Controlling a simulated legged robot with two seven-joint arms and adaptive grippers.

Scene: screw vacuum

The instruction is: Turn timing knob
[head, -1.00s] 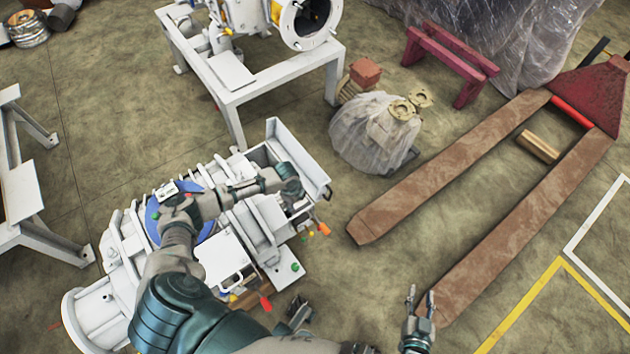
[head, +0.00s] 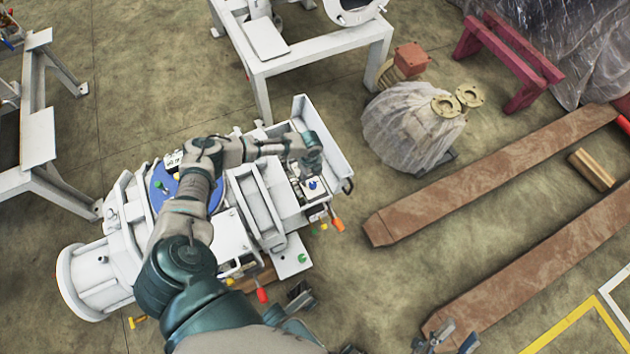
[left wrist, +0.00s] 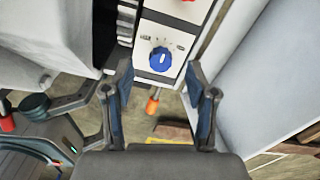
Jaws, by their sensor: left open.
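The timing knob is a round blue dial with a white mark, on a white panel with printed marks around it. In the left wrist view the knob (left wrist: 160,60) sits between my open fingertips, with a gap on each side; I cannot tell how far beyond the tips it is. In the head view the blue knob (head: 312,185) shows near the right end of the white machine (head: 262,210), just below my left gripper (head: 311,166). The fingers of my left gripper (left wrist: 159,75) are empty. My right gripper (head: 446,338) is low at the bottom edge, apart from the machine, its fingers spread.
A red part (left wrist: 188,1) shows above the knob, and an orange-tipped handle (left wrist: 153,101) below it. White walls flank the panel. A wrapped machine (head: 413,125) and brown forks (head: 490,165) stand to the right. Open floor (head: 360,285) lies between machine and forks.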

